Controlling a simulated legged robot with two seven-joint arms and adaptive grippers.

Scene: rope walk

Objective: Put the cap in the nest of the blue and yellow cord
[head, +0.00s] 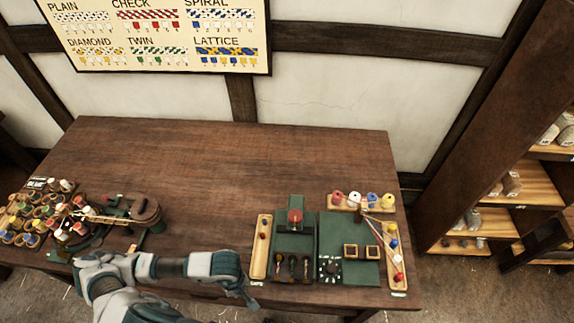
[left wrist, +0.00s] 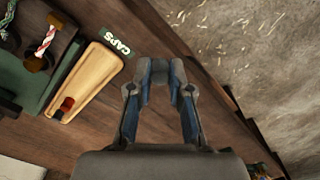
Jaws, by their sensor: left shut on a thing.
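My left gripper (head: 247,292) is low over the front edge of the bench, just left of the cap tray (head: 258,262). The tray marked CAPS (left wrist: 90,75) lies beside the gripper, with a dark red cap (left wrist: 65,106) at one end. Several short cords (head: 292,266) lie on the green board; their colours are too small to tell in the head view. The blue and yellow cord and its nest cannot be made out. My right gripper is not in view.
A chart (head: 160,35) on the wall shows a blue and yellow LATTICE pattern. The middle of the bench (head: 215,190) is clear.

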